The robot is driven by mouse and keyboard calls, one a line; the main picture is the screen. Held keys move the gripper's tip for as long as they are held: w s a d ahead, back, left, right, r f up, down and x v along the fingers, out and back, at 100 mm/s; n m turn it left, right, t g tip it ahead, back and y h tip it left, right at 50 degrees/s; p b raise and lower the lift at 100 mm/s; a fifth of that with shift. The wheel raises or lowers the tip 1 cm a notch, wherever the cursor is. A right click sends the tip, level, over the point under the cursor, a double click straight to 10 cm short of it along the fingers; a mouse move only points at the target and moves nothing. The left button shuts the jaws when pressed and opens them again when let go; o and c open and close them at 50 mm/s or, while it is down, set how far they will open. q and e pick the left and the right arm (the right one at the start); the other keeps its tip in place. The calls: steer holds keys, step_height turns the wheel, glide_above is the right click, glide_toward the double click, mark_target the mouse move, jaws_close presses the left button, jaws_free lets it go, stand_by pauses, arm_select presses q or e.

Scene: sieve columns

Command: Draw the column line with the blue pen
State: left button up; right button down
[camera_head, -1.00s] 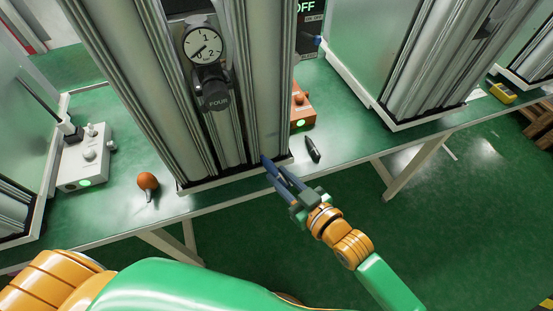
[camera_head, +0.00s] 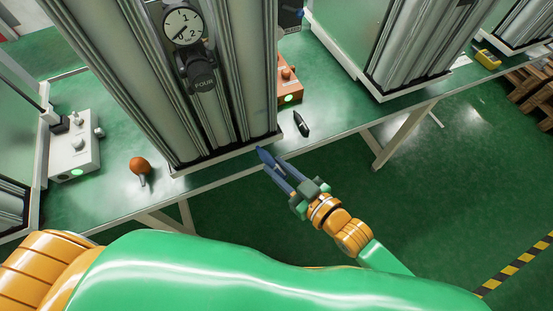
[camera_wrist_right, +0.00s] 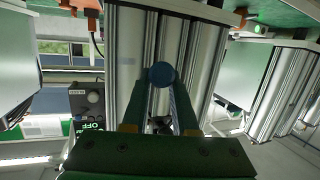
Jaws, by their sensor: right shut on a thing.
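My right gripper (camera_head: 271,164) is shut on the blue pen (camera_head: 263,155), in front of the column's right front corner. In the right wrist view the pen's round blue end (camera_wrist_right: 162,74) shows between the fingertips. The tall grey metal column (camera_head: 229,95) stands on the green table, with a round dial gauge (camera_head: 185,25) and a dark knob on its front. In the head view the pen appears just below the column's base edge, apart from its upright faces. I cannot make out a drawn line on the column. My left gripper is out of view.
A black pen-like object (camera_head: 301,124) lies right of the column. An orange box (camera_head: 287,82) stands behind it. An orange-handled tool (camera_head: 140,168) and a grey box (camera_head: 75,150) are to the left. Another column (camera_head: 412,50) stands at the right. The floor in front is clear.

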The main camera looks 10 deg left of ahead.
steer(key=w+a+b, duration=0.2)
steer(key=w+a, duration=0.2)
steer(key=w, duration=0.2)
stand_by(0.4)
steer(key=shift+w+a+b, duration=0.55)
steer(key=shift+w+b, duration=0.15)
steer(key=shift+w, duration=0.05)
stand_by(0.6)
